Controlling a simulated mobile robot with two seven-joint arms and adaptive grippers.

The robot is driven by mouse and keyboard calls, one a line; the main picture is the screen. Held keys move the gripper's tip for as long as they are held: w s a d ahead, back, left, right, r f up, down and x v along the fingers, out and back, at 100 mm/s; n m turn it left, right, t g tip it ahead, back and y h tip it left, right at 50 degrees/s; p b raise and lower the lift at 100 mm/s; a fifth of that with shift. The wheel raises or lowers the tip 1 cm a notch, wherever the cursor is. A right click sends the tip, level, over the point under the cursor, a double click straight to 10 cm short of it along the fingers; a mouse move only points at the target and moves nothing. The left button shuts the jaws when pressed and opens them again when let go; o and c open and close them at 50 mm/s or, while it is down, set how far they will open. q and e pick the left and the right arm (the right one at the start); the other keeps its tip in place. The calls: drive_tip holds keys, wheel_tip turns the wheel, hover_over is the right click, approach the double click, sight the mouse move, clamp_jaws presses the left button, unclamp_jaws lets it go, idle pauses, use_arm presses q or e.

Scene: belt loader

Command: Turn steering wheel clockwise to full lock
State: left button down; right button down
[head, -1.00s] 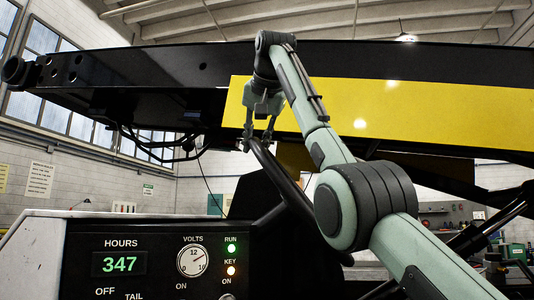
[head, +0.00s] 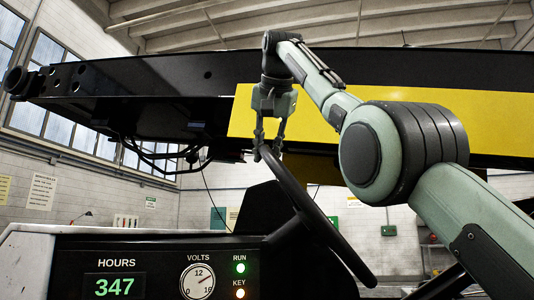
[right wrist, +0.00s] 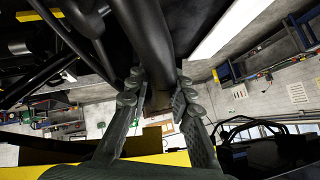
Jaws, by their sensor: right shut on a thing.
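The black steering wheel (head: 315,215) stands tilted at the middle right of the head view, seen nearly edge-on. My right gripper (head: 268,150) comes down from above and is shut on the top of its rim. In the right wrist view the rim (right wrist: 148,45) runs between the two fingers of the gripper (right wrist: 158,95), with finger pads on both sides of it. My right arm hides part of the background behind the wheel. My left gripper is not in view.
A dashboard panel (head: 150,262) with an hours display, a volts gauge (head: 197,281) and lit lamps lies at lower left. A black beam with a yellow panel (head: 420,120) crosses above, close behind my right arm. Cables (head: 150,155) hang under the beam.

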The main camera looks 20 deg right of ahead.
drive_tip(key=c, duration=1.3)
unclamp_jaws()
drive_tip(key=shift+f, duration=0.1)
drive_tip(key=shift+w, duration=0.1)
